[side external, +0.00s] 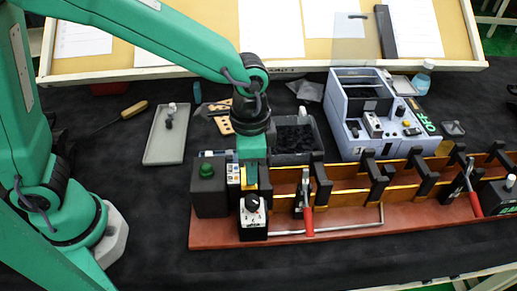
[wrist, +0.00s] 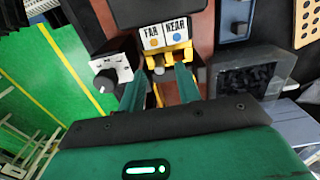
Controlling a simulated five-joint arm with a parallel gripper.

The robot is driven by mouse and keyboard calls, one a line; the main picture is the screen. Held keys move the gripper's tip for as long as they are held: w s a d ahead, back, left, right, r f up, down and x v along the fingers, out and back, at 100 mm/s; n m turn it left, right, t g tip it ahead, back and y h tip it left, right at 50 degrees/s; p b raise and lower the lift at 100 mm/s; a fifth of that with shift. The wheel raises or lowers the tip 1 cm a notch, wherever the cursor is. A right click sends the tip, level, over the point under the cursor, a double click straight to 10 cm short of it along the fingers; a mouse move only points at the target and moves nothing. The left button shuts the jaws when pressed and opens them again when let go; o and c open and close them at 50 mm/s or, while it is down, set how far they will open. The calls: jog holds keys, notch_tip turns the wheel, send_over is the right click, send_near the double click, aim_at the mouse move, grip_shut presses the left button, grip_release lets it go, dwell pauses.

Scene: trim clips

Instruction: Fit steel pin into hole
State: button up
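My gripper (side external: 250,183) points down at the left end of the red-brown fixture base (side external: 217,235). In the wrist view, the two green fingers of my gripper (wrist: 160,78) are apart, and I see nothing clamped between them. A yellow bracket (wrist: 166,57) under a FAR/NEAR label plate (wrist: 164,36) lies just beyond the fingertips; I cannot tell if they touch it. I cannot clearly pick out the steel pin or its hole. A tan plate with holes (side external: 222,124) lies behind my gripper, and a grey tray (side external: 163,147) with small dark parts lies left.
A green-button box (side external: 208,190) and a black-knob box (side external: 253,217) stand close to my gripper. A dark bin (side external: 296,150) is behind it. Black uprights and red-handled clamps (side external: 306,205) line the fixture rightward. A grey-blue machine (side external: 360,105) stands behind. The front black cloth is clear.

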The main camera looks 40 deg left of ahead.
notch_tip(320, 180, up, 11)
jog(key=shift+f, duration=0.2)
dwell(0.3)
dwell(0.4)
jog(key=s+a+n+t, duration=0.2)
jog(key=s+a+n, duration=0.2)
jog(key=a, duration=0.6)
jog(key=s+a+r+n+t, duration=0.1)
jog(key=s+a+n+t, duration=0.2)
jog(key=a, duration=0.8)
jog(key=shift+s+a+n+t, duration=0.15)
jog(key=shift+s+n+t, duration=0.15)
jog(key=shift+s+n, duration=0.7)
